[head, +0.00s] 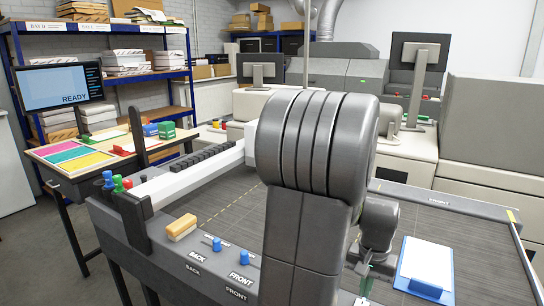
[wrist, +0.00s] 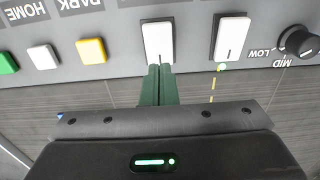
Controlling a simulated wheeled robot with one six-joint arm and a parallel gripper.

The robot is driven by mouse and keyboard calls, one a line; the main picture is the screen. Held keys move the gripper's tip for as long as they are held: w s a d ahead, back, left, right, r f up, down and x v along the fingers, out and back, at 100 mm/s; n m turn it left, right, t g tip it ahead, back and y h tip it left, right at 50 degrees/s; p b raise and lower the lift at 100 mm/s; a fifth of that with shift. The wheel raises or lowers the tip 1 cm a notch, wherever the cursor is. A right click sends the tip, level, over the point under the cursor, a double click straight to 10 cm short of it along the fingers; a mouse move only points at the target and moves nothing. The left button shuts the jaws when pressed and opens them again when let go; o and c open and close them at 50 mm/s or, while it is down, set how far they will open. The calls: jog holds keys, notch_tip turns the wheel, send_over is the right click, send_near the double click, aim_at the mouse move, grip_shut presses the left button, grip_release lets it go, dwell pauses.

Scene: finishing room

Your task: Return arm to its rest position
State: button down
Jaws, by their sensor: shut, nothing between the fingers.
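My arm (head: 325,150) stands large in the middle of the head view and hides much of the bed behind it. My gripper (wrist: 158,68) shows in the wrist view with its green fingers together and nothing between them. Its tips are at the lower end of a white rocker switch (wrist: 158,40); I cannot tell whether they touch it. A small part of the gripper shows low in the head view (head: 366,283), beside my arm.
The grey panel (wrist: 110,57) also carries a second white rocker (wrist: 231,38), a black knob (wrist: 299,42), and yellow (wrist: 91,51), white (wrist: 44,57) and green (wrist: 7,63) buttons.

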aim_at(362, 303)
jog(key=shift+f+b, duration=0.85)
jog(key=shift+f, duration=0.65)
jog(key=shift+r, duration=0.2)
jog(key=shift+r, duration=0.1)
